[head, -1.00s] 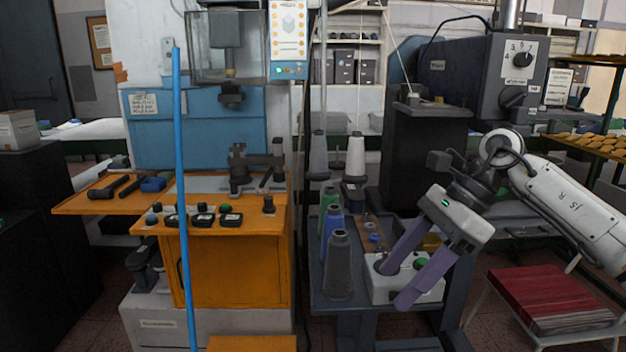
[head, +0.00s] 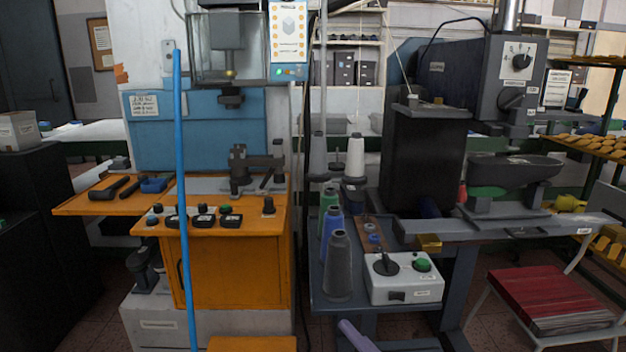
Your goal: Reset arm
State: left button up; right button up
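Only a purple finger of my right gripper (head: 357,336) shows, at the bottom edge of the head view. The rest of that gripper and its arm are out of the picture, and its opening cannot be judged. The finger is below the white control box (head: 404,279), apart from it in the picture. The box has a black knob and a green button, and stands on the grey side table. My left gripper is not in view.
Several thread cones, among them a dark grey one (head: 338,266), stand left of the control box. An orange workbench (head: 236,268) with a blue upright pole (head: 182,200) is at the left. A red-seated chair (head: 545,296) is at the right. Dark machinery (head: 428,150) stands behind.

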jog(key=s+d+f+m+g+h, duration=0.1)
jog(key=s+d+f+m+h, duration=0.4)
jog(key=f, duration=0.3)
jog(key=s+d+f+m+g+h, duration=0.2)
jog(key=s+d+f+m+h, duration=0.15)
jog(key=f+m, duration=0.45)
jog(key=s+d+f+m+g, duration=0.1)
jog(key=s+f+m+g, duration=0.1)
jog(key=s+f, duration=0.3)
jog(key=s+d+f+m+g+h, duration=0.1)
jog(key=s+d+f+m+g, duration=0.1)
jog(key=s+f, duration=0.3)
jog(key=s, duration=0.4)
jog(key=shift+s+g, duration=0.15)
jog(key=shift+g, duration=0.15)
